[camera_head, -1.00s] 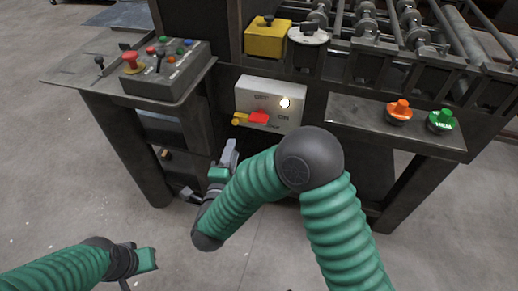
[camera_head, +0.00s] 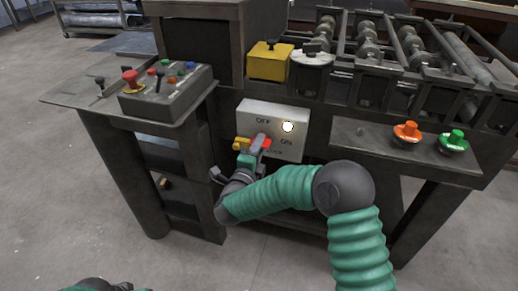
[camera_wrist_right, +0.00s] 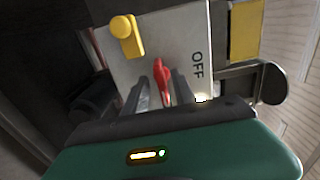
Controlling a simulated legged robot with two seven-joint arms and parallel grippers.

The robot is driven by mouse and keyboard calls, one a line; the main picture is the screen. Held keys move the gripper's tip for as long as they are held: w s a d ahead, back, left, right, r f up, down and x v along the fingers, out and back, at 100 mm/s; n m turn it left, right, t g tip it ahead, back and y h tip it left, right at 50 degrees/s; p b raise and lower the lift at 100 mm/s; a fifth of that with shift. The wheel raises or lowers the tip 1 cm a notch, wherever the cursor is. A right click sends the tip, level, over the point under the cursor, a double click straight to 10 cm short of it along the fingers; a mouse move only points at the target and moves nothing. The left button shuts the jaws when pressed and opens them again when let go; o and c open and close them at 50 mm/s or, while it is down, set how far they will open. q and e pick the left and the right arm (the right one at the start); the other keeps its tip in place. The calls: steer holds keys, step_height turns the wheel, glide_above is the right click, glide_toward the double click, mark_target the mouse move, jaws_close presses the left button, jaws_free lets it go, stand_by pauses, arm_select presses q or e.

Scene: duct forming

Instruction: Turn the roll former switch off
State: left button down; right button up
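The roll former switch is a pale box (camera_head: 290,112) on the machine's front, marked OFF above and ON at lower right, with a lit round lamp (camera_head: 288,127). Its red handle (camera_wrist_right: 161,78) sits low on the box, with a yellow part (camera_head: 242,143) to its left in the head view. My right gripper (camera_head: 258,143) is at the red handle. In the wrist view its fingers stand on either side of the handle, seemingly with small gaps, so contact is unclear. Of my left arm only a sliver shows at the bottom edge; its fingers are hidden.
A control box (camera_head: 165,92) with a red mushroom button stands on the left shelf. A yellow block (camera_head: 269,62) sits above the switch. An orange button (camera_head: 407,132) and a green button (camera_head: 453,141) are on the right ledge. Open floor lies in front.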

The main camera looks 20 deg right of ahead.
steer(key=shift+w+d, duration=0.15)
steer(key=shift+r, duration=0.1)
steer(key=shift+c, duration=0.9)
jaws_close()
